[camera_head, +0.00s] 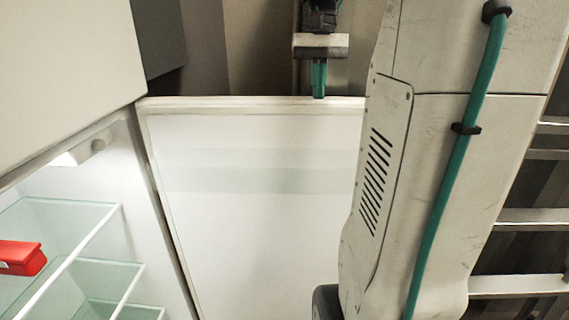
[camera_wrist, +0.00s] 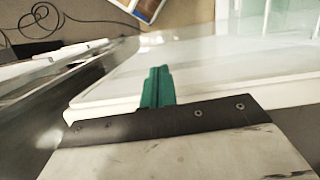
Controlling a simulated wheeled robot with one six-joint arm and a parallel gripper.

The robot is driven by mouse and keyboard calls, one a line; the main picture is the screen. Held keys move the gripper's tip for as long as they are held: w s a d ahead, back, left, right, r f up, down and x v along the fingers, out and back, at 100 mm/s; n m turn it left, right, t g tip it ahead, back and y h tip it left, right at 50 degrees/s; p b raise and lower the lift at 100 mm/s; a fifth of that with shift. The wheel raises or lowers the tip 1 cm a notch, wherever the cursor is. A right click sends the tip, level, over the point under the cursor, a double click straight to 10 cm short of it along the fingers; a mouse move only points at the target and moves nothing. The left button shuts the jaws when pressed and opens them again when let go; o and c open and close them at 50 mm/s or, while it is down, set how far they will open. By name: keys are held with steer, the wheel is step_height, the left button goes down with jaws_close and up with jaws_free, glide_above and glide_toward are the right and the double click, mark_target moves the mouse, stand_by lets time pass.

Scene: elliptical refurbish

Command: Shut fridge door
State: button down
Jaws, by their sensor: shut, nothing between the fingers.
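The fridge door (camera_head: 240,200) stands open in the head view, its white inner face toward me. The open fridge interior (camera_head: 95,170) with glass shelves is at the left. My gripper (camera_head: 319,80) is shut, with green fingers pointing down at the door's top edge, on its far side or just above it. I cannot tell whether it touches. In the wrist view the green fingers (camera_wrist: 157,87) are together and empty, beside the edge of the white door (camera_wrist: 200,75). My arm hides the right part of the door in the head view.
A red object (camera_head: 22,258) sits on a glass shelf (camera_head: 60,230) inside the fridge. A pale cabinet front (camera_head: 65,70) is at upper left. Metal rails (camera_head: 520,285) show at the right. Black cables (camera_wrist: 42,20) lie at the top left of the wrist view.

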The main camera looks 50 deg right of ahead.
steer(key=d, duration=0.2)
glide_above(321, 192)
steer(key=w+d, duration=0.2)
steer(key=shift+m, duration=0.3)
steer(key=d+x, duration=0.1)
steer(key=x, duration=0.5)
steer(key=w+d+x, duration=0.1)
steer(key=x, duration=0.5)
steer(key=w+d+x, duration=0.1)
steer(key=x, duration=0.5)
steer(key=shift+w+a+f, duration=0.15)
steer(key=shift+f, duration=0.55)
